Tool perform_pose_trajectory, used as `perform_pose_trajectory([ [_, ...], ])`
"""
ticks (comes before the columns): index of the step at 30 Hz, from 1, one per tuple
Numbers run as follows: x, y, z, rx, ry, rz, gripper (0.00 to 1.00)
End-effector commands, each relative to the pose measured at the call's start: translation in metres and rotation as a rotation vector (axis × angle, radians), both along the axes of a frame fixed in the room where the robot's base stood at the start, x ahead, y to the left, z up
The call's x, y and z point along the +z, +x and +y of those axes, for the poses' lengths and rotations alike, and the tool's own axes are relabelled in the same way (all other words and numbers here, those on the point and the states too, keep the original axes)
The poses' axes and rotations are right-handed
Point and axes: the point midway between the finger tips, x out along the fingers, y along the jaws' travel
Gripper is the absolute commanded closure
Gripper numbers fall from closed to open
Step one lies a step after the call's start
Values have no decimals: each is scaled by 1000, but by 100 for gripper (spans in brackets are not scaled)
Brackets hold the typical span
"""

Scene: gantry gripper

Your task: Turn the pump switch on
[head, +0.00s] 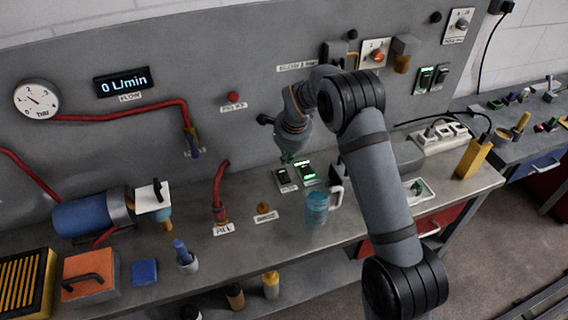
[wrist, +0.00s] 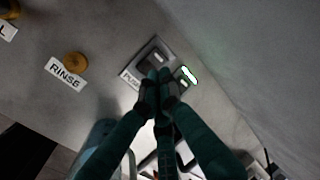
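The pump switch (head: 284,178) is a dark rocker on a light plate on the bench. In the wrist view the switch (wrist: 150,62) has a label beginning "PU", partly covered by my fingers. A neighbouring switch (head: 308,172) glows green; it also shows in the wrist view (wrist: 188,75). My gripper (head: 287,158) points down just above and behind the two switches in the head view. In the wrist view its fingertips (wrist: 160,80) are together, with nothing visible between them, over the near part of the plates. Contact with a switch cannot be told.
A blue mug (head: 317,208) stands close in front of the switches. The flow display (head: 123,82) reads 0 L/min. A blue motor-like cylinder (head: 90,213) and red pipes lie left. The wall panel (head: 210,60) rises behind.

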Motion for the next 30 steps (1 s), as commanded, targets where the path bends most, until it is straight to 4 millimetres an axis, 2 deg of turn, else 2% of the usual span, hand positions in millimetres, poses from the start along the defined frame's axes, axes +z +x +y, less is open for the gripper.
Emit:
perform_pose_trajectory([
  [4,-26,8,3,1,-1,3,100],
  [12,-54,17,7,1,0,-1,100],
  [26,-62,19,8,1,0,-2,100],
  [30,-69,21,9,0,1,-3,100],
])
